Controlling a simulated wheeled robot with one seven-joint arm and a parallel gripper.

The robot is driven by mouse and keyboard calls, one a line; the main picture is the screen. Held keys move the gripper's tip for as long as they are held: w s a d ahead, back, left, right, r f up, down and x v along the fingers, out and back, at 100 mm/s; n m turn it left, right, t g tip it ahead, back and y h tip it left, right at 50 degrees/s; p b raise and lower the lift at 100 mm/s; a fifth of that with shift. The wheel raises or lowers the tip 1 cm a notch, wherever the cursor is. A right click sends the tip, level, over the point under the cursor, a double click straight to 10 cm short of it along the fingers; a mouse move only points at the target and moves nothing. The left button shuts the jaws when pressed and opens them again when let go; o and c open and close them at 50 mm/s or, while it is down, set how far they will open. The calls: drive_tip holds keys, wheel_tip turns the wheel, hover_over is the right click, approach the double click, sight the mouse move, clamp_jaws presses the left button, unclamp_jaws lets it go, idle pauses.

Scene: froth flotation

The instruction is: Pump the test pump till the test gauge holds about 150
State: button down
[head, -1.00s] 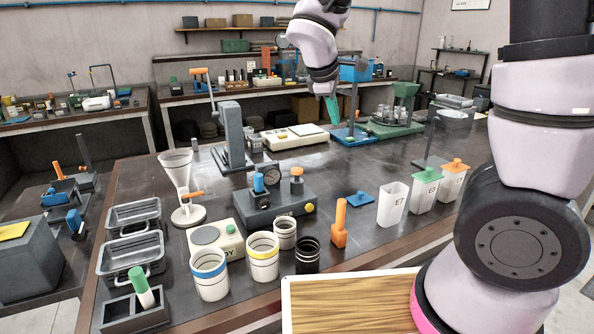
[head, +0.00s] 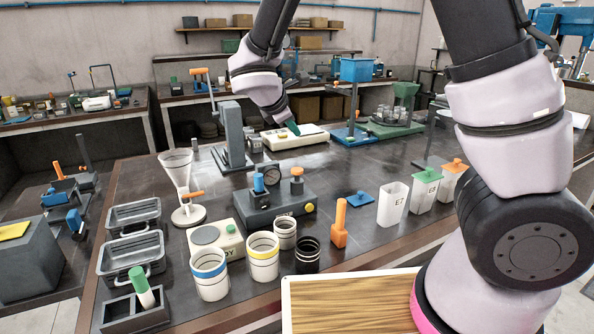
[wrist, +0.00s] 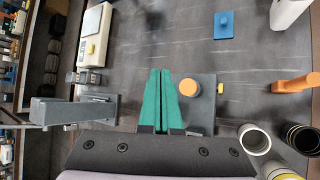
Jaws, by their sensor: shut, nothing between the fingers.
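A grey unit (head: 262,213) on the bench carries a round dial gauge (head: 272,174), a blue-topped post, an orange-topped post (head: 297,174) and a yellow button (head: 309,208). The gauge reading is too small to tell. No part is clearly labelled as the test pump. My gripper (head: 293,128) has green fingers and is shut and empty, in the air above and behind this unit in the head view. In the wrist view the shut fingers (wrist: 161,72) cover part of the grey unit (wrist: 208,108), just left of its orange knob (wrist: 188,87); the gauge is hidden there.
A grey column (head: 232,135) with an orange-gripped lever (head: 199,71) stands left of my gripper. A white scale (head: 294,138) lies behind. A funnel stand (head: 186,190), several cups and an orange-handled tool (head: 340,223) surround the unit.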

sight(296, 169)
drive_tip(key=shift+f, duration=4.3)
drive_tip(key=shift+f, duration=0.15)
drive_tip(key=shift+f, duration=0.25)
drive_tip(key=shift+f, duration=1.2)
drive_tip(key=shift+r, duration=1.65)
drive_tip(key=shift+r, duration=0.1)
drive_tip(key=shift+r, duration=2.4)
